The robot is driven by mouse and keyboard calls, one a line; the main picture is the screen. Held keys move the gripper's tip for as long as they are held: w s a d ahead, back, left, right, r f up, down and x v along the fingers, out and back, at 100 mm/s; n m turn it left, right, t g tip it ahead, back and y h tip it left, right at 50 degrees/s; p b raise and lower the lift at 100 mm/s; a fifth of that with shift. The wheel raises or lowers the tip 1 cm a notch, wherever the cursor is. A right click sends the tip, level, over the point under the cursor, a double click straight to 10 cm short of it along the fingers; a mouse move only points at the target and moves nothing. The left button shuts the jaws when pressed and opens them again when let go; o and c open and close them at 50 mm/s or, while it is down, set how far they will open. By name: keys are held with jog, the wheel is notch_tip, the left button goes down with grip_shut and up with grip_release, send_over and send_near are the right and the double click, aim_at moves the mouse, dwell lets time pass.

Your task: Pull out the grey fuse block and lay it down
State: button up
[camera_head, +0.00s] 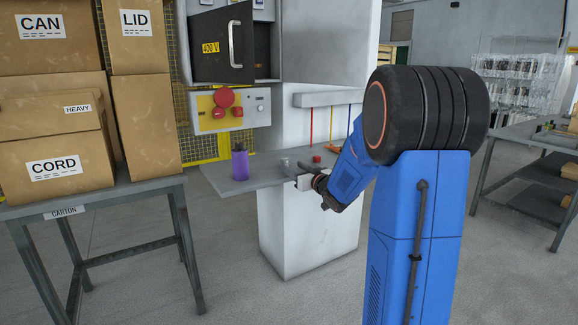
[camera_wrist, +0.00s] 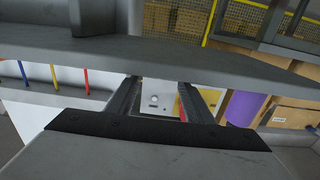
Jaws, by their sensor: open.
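I cannot make out the grey fuse block for certain in either view. The dark cabinet (camera_head: 264,42) stands at the back, and its door (camera_head: 222,45), with a yellow 400 V label and a pale handle, hides much of the inside. My gripper (camera_head: 295,173) is low, by the grey shelf (camera_head: 238,176) and below the cabinet. In the wrist view my gripper (camera_wrist: 158,85) is open, with nothing between its fingers. A white control panel (camera_wrist: 152,90) shows beyond them.
A purple bottle (camera_head: 240,163), a small grey item (camera_head: 285,162) and a red item (camera_head: 317,159) stand on the shelf. The control panel with red buttons (camera_head: 224,98) is above it. Cartons (camera_head: 55,150) crowd the table at left. Coloured cables (camera_head: 331,122) hang behind my arm.

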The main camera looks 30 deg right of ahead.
jog(key=s, duration=1.1)
jog(key=shift+s+d, duration=0.2)
jog(key=s+a+f+g, duration=0.3)
jog(key=s+a, duration=0.4)
jog(key=s, duration=0.4)
jog(key=s+a+f+g, duration=0.3)
jog(key=s+a+g, duration=0.2)
jog(key=s+a, duration=0.3)
jog(key=s+a+f+g, duration=0.3)
jog(key=s+a+g, duration=0.2)
jog(key=s, duration=1)
jog(key=a, duration=0.2)
jog(key=shift+s+a+f+h, duration=0.3)
jog(key=shift+f, duration=0.1)
